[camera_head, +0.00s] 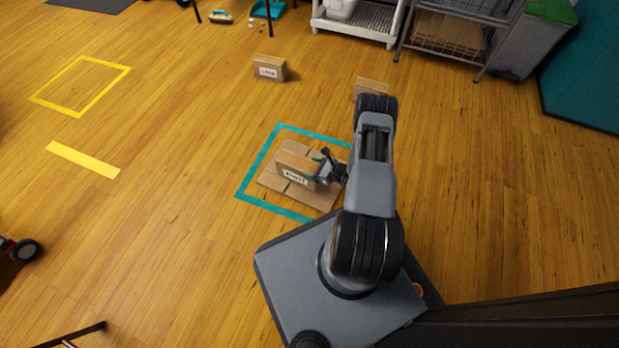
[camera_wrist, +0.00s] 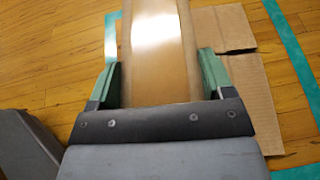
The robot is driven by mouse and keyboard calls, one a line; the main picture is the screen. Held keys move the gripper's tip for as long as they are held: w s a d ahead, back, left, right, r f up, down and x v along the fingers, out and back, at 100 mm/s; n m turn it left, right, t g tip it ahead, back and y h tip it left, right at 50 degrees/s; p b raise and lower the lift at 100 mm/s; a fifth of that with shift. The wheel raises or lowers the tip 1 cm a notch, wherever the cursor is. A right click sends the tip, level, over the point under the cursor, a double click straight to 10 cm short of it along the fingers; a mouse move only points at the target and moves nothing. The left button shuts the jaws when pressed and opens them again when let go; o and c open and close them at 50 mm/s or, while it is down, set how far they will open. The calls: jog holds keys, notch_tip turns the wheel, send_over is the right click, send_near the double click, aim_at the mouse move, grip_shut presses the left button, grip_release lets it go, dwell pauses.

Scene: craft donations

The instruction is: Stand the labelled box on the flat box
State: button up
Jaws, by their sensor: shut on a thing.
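The labelled box (camera_head: 298,163) is a brown carton with a white label on its near side; the label's word is too small to read surely. The flat box (camera_head: 312,197) is a flattened brown carton lying inside a teal floor outline. My gripper (camera_head: 326,168) is shut on the labelled box from its right end. The labelled box is upright over the flat box; I cannot tell whether it touches. In the wrist view, green fingers grip both sides of the labelled box (camera_wrist: 155,60), and the flat box (camera_wrist: 255,105) shows beneath to the right.
Another labelled carton (camera_head: 269,69) stands on the floor behind, and a further carton (camera_head: 372,84) is partly hidden by my arm. A yellow outline (camera_head: 81,85) and yellow strip (camera_head: 83,159) mark the left floor. A white shelf (camera_head: 357,22) and wire cart (camera_head: 462,30) stand at the back.

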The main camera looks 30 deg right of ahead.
jog(key=shift+a+f, duration=0.4)
jog(key=shift+f, duration=0.1)
jog(key=shift+w+a+f+b, duration=0.15)
jog(key=shift+f+b, duration=0.4)
jog(key=shift+f, duration=0.3)
jog(key=shift+s+a+f+b, duration=0.1)
jog(key=shift+f+b, duration=0.4)
jog(key=shift+f, duration=0.45)
jog(key=shift+f, duration=0.25)
jog(key=o, duration=1.5)
